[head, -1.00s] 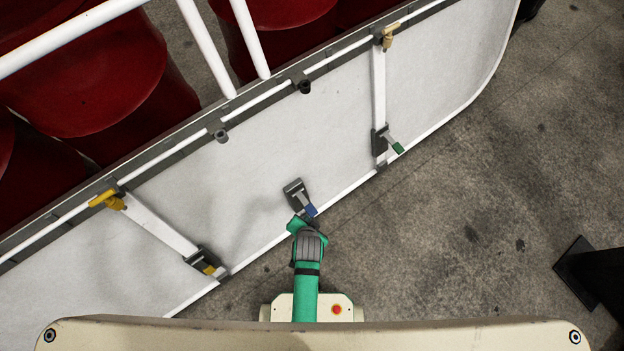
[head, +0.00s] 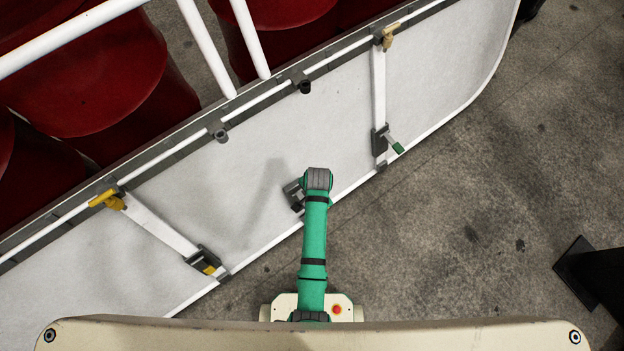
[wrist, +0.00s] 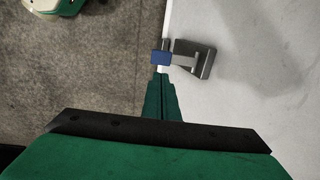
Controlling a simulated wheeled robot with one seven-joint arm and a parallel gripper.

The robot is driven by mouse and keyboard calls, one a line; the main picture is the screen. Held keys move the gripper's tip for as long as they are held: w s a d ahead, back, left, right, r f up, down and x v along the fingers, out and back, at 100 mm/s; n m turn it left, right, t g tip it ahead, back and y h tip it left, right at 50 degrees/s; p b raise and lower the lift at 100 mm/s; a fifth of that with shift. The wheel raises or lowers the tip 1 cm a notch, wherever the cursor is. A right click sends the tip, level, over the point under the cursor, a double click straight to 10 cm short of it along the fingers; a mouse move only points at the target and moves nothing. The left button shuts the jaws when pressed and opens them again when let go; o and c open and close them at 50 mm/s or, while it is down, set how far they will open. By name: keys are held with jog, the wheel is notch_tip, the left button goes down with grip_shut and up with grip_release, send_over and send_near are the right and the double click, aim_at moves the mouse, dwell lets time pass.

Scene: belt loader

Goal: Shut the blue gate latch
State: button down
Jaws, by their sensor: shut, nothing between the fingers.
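The latch is a dark grey bracket (head: 291,190) on the white panel near its lower edge. In the head view my green arm covers much of it and hides its blue part. In the wrist view the blue gate latch handle (wrist: 162,58) lies across the white edge rail, with its grey bracket (wrist: 203,59) to the right on the panel. My gripper (wrist: 161,78) is shut and empty. Its tips appear just below the blue handle in the wrist view; I cannot tell whether they touch it. My gripper's fingers are hidden in the head view.
A yellow-handled latch (head: 208,265) is at the panel's lower left and a green-handled latch (head: 396,147) at its right. White rails (head: 190,40) and red drums (head: 90,60) stand beyond the panel. Bare concrete floor (head: 450,230) lies right. A black post (head: 590,270) stands at far right.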

jog(key=f, duration=1.4)
jog(key=shift+w+a, duration=0.3)
jog(key=shift+w, duration=0.05)
